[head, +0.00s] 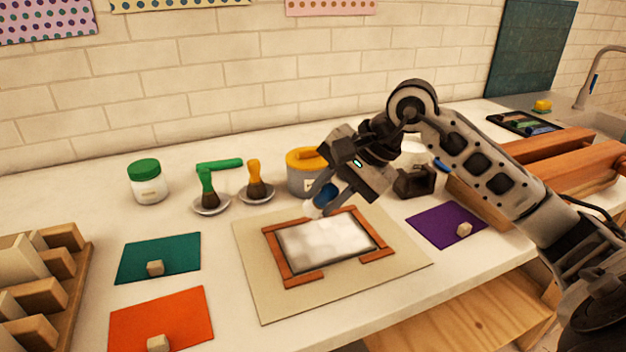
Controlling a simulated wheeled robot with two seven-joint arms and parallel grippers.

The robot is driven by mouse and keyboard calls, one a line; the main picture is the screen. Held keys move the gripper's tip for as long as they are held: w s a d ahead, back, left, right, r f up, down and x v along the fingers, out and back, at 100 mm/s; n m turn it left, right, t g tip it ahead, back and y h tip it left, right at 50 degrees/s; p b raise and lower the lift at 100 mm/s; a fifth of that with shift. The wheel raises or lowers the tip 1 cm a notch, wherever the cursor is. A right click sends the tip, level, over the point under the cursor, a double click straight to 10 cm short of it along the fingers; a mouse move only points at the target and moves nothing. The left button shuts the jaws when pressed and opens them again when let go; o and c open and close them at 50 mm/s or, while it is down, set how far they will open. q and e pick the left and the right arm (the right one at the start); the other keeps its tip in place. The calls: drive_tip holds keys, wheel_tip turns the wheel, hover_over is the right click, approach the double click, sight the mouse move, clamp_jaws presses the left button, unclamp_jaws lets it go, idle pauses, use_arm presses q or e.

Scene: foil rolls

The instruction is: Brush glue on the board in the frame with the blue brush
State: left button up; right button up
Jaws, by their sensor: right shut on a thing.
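My right gripper (326,189) is shut on the blue brush (329,192). It holds the brush by the far left part of the wooden frame (287,268). The brush's pale tip is low near the frame's top edge; I cannot tell if it touches. The board (325,246) lies inside the frame and looks white and patchy. The frame rests on a beige mat (262,300). A pot with a yellow lid (305,158) stands behind the gripper and is partly hidden. My left gripper is not in view.
A green brush (208,185) and a yellow brush (256,180) stand on small dishes left of the pot. A green-lidded jar (147,182) is farther left. Teal (180,250), orange (185,310) and purple (430,220) sheets carry small blocks. A wooden rack (75,290) fills the left edge.

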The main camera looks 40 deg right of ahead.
drive_tip(key=shift+r+p, duration=1.25)
drive_tip(key=shift+r, duration=1.5)
